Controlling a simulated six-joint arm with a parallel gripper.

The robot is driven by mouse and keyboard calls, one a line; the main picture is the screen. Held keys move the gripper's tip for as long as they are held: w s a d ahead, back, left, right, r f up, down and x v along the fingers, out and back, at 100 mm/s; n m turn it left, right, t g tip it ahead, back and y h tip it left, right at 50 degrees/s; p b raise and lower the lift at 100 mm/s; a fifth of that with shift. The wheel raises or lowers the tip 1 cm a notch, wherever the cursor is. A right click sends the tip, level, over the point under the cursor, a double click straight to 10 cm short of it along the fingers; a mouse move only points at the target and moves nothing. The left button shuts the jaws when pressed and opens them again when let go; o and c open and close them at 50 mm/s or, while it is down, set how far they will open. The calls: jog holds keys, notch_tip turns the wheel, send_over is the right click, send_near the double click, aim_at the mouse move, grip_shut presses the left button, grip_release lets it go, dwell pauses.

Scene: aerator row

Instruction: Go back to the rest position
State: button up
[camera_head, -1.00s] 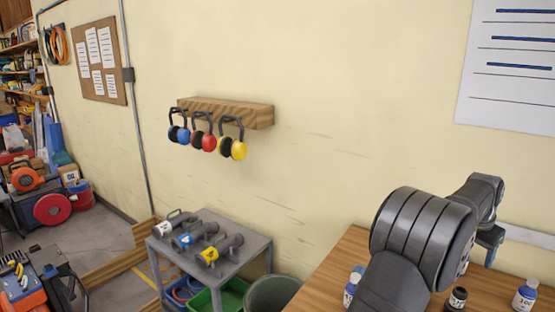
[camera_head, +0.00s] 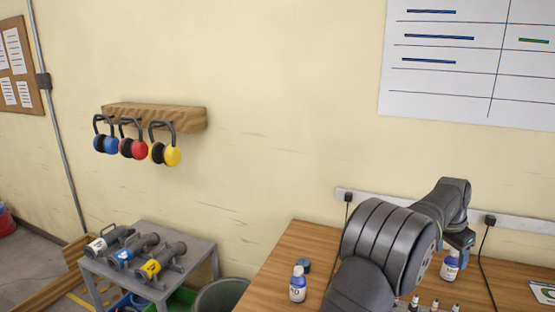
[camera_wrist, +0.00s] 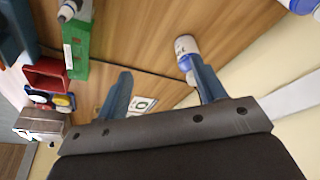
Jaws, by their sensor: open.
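My gripper (camera_wrist: 161,72) shows in the wrist view with its two blue fingers apart and nothing held between them. A white and blue bottle (camera_wrist: 184,48) is close to the right finger; I cannot tell whether they touch. In the head view my gripper (camera_head: 460,240) is above the right part of the wooden table (camera_head: 285,250), with a labelled bottle (camera_head: 450,265) just below it. My dark arm hides part of the table.
Another bottle (camera_head: 298,287) and a small dark blue object (camera_head: 303,265) stand left of my arm. Small vials (camera_head: 414,302) are at the front. A power strip (camera_head: 365,199) with hanging cords runs along the wall. A grey cart (camera_head: 205,262) stands left of the table.

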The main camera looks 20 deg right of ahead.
jog(key=w+f, duration=0.6)
jog(key=w, duration=0.2)
jog(key=shift+d+f, duration=0.3)
jog(key=shift+d, duration=0.05)
